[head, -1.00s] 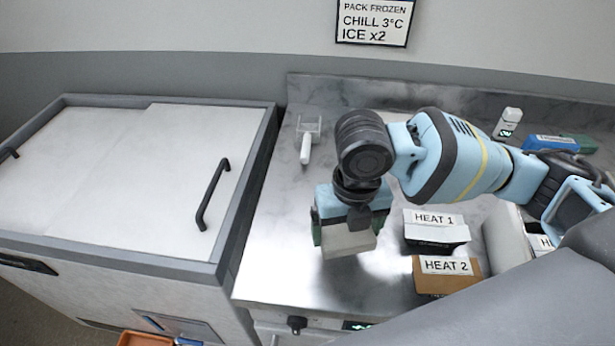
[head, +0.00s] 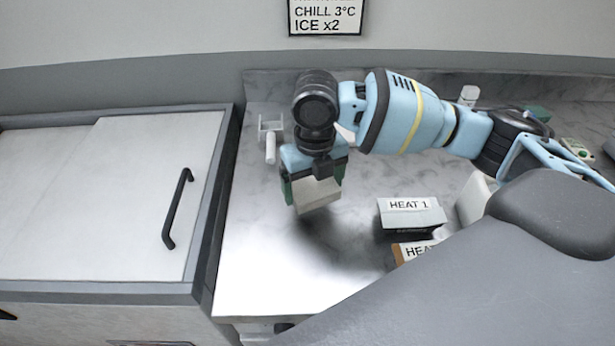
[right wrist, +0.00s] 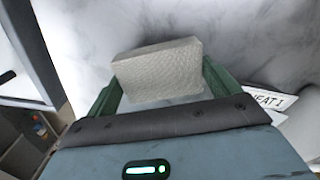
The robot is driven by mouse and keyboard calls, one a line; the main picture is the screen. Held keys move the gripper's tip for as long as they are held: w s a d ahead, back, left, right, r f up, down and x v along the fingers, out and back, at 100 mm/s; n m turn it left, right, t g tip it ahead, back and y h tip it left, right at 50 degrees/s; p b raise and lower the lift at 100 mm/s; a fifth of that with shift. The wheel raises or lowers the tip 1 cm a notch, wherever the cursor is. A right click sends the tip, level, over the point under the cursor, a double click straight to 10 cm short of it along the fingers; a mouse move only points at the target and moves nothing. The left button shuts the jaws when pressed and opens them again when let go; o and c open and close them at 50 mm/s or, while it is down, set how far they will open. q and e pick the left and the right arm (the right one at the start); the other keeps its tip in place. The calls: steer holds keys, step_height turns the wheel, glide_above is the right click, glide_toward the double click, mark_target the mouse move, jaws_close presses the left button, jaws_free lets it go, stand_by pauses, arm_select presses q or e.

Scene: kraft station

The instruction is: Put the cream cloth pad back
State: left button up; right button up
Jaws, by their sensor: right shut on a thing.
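The cream cloth pad (head: 318,196) is a pale block held below my right gripper (head: 312,184), above the steel counter (head: 290,265). In the right wrist view the pad (right wrist: 158,72) sits between the two green fingers of my right gripper (right wrist: 155,85), which are shut on it. A dark shadow lies on the counter beneath and to the right of the pad, and the pad looks raised off the surface. My left gripper does not show in the head view.
A HEAT 1 box (head: 410,216) and a partly hidden HEAT 2 box (head: 405,254) stand right of the pad. A white-handled scoop (head: 270,145) lies behind it. A lidded chest (head: 120,200) with a black handle is at left. The counter's front left is clear.

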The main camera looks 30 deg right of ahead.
mark_target(309, 178)
steer(key=shift+w+d+f, duration=0.1)
steer(key=shift+w+d, duration=0.2)
steer(key=shift+w, duration=0.6)
steer(key=shift+w+d+f, duration=0.1)
steer(key=shift+w+d, duration=0.15)
steer(key=shift+w, duration=0.65)
steer(key=shift+w+d+f, duration=0.1)
steer(key=shift+w+d, duration=0.2)
steer(key=shift+w, duration=0.6)
steer(key=shift+f, duration=1.7)
steer(key=shift+f, duration=0.2)
steer(key=o, duration=0.7)
steer(key=shift+r, duration=0.1)
step_height(309, 178, up, 12)
steer(key=shift+r, duration=0.1)
